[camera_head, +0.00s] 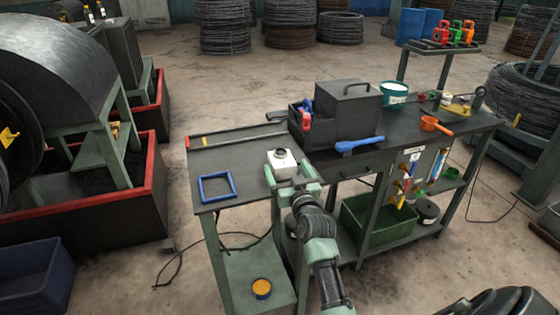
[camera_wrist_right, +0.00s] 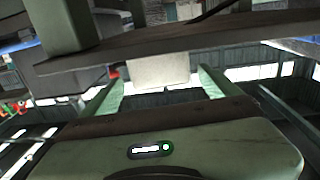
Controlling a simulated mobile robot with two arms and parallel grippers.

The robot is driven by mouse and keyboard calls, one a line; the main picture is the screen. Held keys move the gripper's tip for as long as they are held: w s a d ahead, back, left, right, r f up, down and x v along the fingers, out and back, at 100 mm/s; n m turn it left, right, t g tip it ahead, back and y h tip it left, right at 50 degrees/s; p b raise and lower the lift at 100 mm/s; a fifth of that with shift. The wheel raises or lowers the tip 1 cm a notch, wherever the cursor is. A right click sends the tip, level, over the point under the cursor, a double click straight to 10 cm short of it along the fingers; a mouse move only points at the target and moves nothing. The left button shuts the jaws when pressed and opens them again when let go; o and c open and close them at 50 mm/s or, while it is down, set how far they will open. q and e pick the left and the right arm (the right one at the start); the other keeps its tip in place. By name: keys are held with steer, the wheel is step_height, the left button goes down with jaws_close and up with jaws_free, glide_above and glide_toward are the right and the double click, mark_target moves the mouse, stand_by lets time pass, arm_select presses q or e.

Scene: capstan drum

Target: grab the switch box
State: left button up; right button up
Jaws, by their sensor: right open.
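The switch box (camera_head: 283,164), a small whitish box with a dark round knob on top, sits upright near the front edge of the bench (camera_head: 245,160). My right gripper (camera_head: 290,178) is open at its near side, with a pale green finger toward each side of the box. In the right wrist view the whitish box (camera_wrist_right: 158,70) shows between and beyond the fingertips of the gripper (camera_wrist_right: 162,82). I cannot tell whether the fingers touch it. My left gripper is not in view.
A blue square frame (camera_head: 217,187) lies left of the box. A dark lidded case (camera_head: 347,108) and a blue tool (camera_head: 358,145) are to its right. A long rod (camera_head: 232,138) lies behind. The bench between frame and rod is mostly clear.

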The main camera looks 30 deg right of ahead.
mark_target(282, 158)
steer(key=shift+w+d+r+p, duration=0.2)
steer(key=shift+w+p, duration=0.1)
steer(key=shift+w, duration=0.2)
steer(key=shift+w+d+r+p, duration=0.1)
steer(key=shift+w+r+p, duration=0.15)
steer(key=shift+w, duration=0.2)
steer(key=x, duration=0.3)
steer(key=shift+w+f+p, duration=0.2)
steer(key=shift+f+p, duration=0.1)
steer(key=shift+f, duration=0.05)
steer(key=shift+c, duration=0.9)
steer(key=c, duration=1.1)
jaws_close()
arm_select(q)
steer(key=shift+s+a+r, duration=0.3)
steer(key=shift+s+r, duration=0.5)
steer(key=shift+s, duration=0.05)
arm_select(e)
steer(key=shift+r, duration=0.2)
